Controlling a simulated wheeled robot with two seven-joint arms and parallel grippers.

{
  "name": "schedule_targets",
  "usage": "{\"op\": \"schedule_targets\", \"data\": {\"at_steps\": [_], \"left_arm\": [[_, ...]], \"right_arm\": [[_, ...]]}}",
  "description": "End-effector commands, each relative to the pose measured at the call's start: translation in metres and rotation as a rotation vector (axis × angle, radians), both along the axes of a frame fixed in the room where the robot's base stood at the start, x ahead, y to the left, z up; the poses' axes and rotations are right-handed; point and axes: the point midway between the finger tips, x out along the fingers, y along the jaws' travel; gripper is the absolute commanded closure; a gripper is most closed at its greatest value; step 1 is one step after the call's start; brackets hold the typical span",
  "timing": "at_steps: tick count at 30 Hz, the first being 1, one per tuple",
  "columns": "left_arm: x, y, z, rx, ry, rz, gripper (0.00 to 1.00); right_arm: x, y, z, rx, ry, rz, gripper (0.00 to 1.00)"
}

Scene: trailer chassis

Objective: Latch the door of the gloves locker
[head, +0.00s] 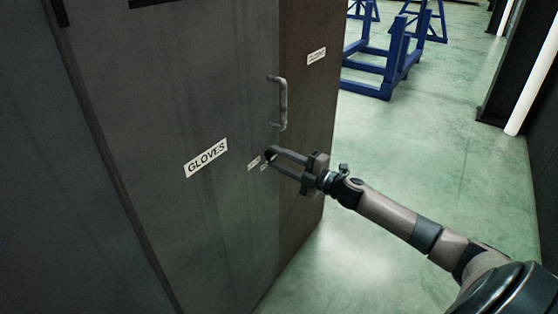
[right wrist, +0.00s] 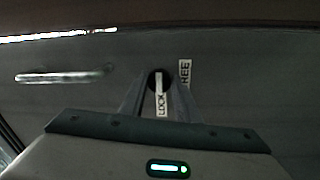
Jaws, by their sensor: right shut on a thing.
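The gloves locker door (head: 150,120) is a dark grey panel with a white "GLOVES" label (head: 206,158). It looks closed against the locker's front. A metal pull handle (head: 283,103) is upright near its right edge, and also shows in the right wrist view (right wrist: 62,77). My right gripper (head: 271,154) is at the door below the handle, shut on a small dark round latch knob (right wrist: 159,80). Labels "LOCK" (right wrist: 162,104) and "FREE" (right wrist: 185,74) show beside the knob. The fingers partly hide the knob. My left gripper is not in view.
The locker's brown side panel (head: 308,140) carries a small white label (head: 316,57). Blue metal frames (head: 385,65) stand on the green floor (head: 430,140) behind. Dark units with a white upright post (head: 535,75) stand at the right. The floor between is clear.

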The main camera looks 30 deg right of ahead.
Motion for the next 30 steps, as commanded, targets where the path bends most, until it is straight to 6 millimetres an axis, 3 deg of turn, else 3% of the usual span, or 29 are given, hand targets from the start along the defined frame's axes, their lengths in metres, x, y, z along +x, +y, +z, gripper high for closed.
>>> {"op": "schedule_targets", "data": {"at_steps": [17,18,20,30], "left_arm": [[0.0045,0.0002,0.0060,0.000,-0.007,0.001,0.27],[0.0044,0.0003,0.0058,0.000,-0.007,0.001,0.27],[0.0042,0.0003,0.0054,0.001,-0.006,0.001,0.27],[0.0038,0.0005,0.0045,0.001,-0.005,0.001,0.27]], "right_arm": [[-0.0001,0.0002,0.0004,-0.042,-0.018,0.001,0.93],[-0.0001,0.0002,0.0004,-0.042,-0.018,0.001,0.64],[-0.0001,0.0002,0.0004,-0.042,-0.018,0.001,0.52],[-0.0007,-0.0002,-0.0001,-0.041,-0.017,0.001,0.52]]}}
